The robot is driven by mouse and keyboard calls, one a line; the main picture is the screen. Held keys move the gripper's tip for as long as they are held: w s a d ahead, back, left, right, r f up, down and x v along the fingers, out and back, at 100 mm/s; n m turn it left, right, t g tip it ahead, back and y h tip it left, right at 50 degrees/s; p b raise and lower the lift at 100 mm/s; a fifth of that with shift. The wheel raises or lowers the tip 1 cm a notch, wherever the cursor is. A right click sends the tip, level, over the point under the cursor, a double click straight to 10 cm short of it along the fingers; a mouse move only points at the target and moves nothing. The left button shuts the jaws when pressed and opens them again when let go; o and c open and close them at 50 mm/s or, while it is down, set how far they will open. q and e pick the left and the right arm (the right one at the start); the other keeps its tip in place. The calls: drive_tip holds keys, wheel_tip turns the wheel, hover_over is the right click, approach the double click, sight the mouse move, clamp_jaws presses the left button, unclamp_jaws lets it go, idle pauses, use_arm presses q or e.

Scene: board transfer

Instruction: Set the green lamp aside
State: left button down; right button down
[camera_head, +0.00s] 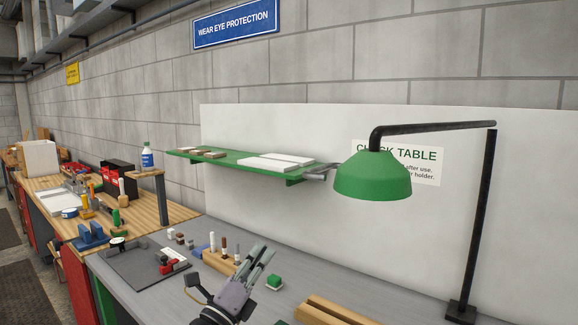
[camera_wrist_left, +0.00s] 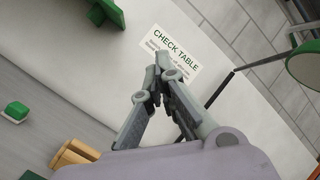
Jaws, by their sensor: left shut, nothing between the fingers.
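The green lamp (camera_head: 372,180) hangs as a dome shade from a black horizontal arm. The arm joins a black upright post (camera_head: 484,215) on a small base at the right of the grey table. In the left wrist view the green shade (camera_wrist_left: 308,64) is cut off at the right edge, with the dark post beside it. My left gripper (camera_head: 265,253) is shut and empty, low in front of the table, left of and below the shade and apart from it. Its fingers also show in the left wrist view (camera_wrist_left: 160,72). My right gripper is not in view.
A green shelf (camera_head: 225,161) with pale boards is on the white back panel, left of the lamp. A wooden holder (camera_head: 220,262) with upright pieces, a green-topped block (camera_head: 274,282) and wooden bars (camera_head: 335,312) are near my gripper. The table around the post base looks clear.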

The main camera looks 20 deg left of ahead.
use_arm(q)
wheel_tip(320, 180, up, 18)
drive_tip(key=s+m+g+h, duration=0.1)
drive_tip(key=m+g+h, duration=0.55)
drive_tip(key=m, duration=0.95)
drive_tip(key=s+r+m+g+h, duration=0.15)
drive_tip(key=m+g+h, duration=0.55)
drive_tip(key=m, duration=0.9)
drive_tip(key=s+a+r+m+g+y, duration=0.1)
drive_tip(key=s+a+m+y, duration=0.1)
drive_tip(key=a+m, duration=0.3)
drive_tip(key=s+m, duration=0.1)
drive_tip(key=m, duration=0.2)
drive_tip(key=shift+s+a+r+g, duration=0.2)
drive_tip(key=shift+s+a+g, duration=0.05)
drive_tip(key=shift+s+g, duration=0.15)
drive_tip(key=shift+d, duration=0.1)
drive_tip(key=s+p+x, duration=0.1)
drive_tip(key=p+x, duration=0.2)
drive_tip(key=x, duration=0.3)
drive_tip(key=s+d+p+x, duration=0.1)
drive_tip(key=p+x, duration=0.2)
drive_tip(key=x, duration=0.3)
drive_tip(key=shift+d, duration=0.4)
